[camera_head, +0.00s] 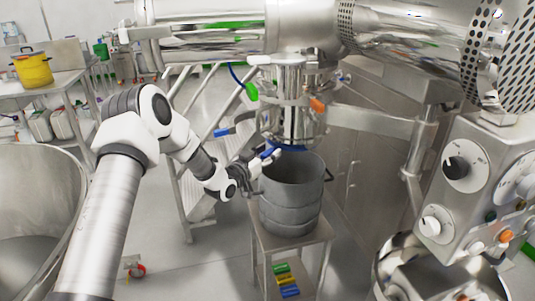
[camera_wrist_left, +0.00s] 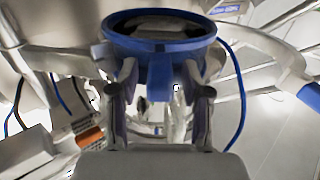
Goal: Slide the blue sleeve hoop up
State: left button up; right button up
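The blue sleeve hoop (camera_head: 292,148) hangs under the shiny metal outlet, just above the mouth of a grey drum (camera_head: 290,205). In the left wrist view the hoop (camera_wrist_left: 187,47) is close ahead, its flat blue tab (camera_wrist_left: 160,78) pointing toward my gripper. My left gripper (camera_head: 264,156) is at the hoop's left side. In the left wrist view the gripper (camera_wrist_left: 160,92) has its fingers apart, one on each side of the tab, with gaps visible beside it. Whether either finger touches the hoop's underside is unclear. My right gripper is not in view.
The drum stands on a small metal stand (camera_head: 290,243) with coloured blocks (camera_head: 286,280) below. A control box (camera_head: 475,180) with knobs is at right. A large steel vessel (camera_head: 45,190) is at left. A blue cable (camera_wrist_left: 240,95) runs right of the gripper.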

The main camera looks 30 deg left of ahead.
pick_arm(q)
jog(key=shift+f, duration=0.1)
jog(key=s, duration=1.2)
jog(key=shift+a, duration=0.2)
